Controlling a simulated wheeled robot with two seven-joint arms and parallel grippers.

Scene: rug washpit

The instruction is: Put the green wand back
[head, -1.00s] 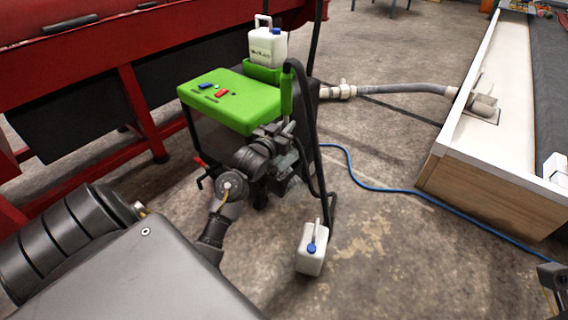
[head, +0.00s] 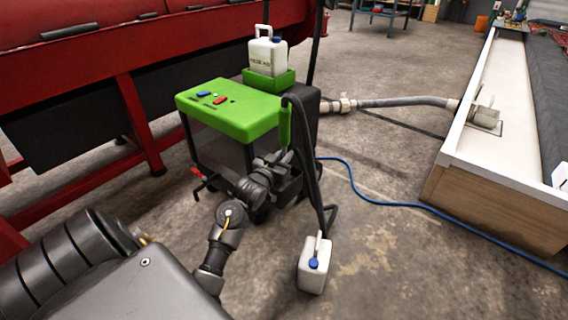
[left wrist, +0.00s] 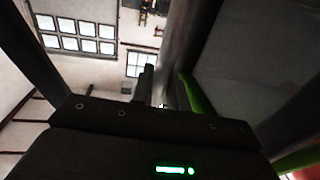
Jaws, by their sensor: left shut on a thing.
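The green wand (head: 285,124) stands about upright at the near right corner of the green-topped machine (head: 232,112), with a black hose at its upper end. My left gripper (head: 284,158) is shut on the wand's lower part. In the left wrist view, a green strip of the wand (left wrist: 190,94) shows beyond the gripper (left wrist: 160,92). The wand's lower end is hidden behind the gripper and a dark box-like part (head: 287,186) of the machine; I cannot tell whether it touches that part. My right gripper is not in view.
A white jug (head: 267,55) sits in a green tray on the machine. Another white jug (head: 313,268) stands on the floor beside the hanging hose (head: 322,170). A blue cable (head: 400,200) crosses the floor. A red frame (head: 140,105) stands left, a wood-sided pit (head: 490,207) right.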

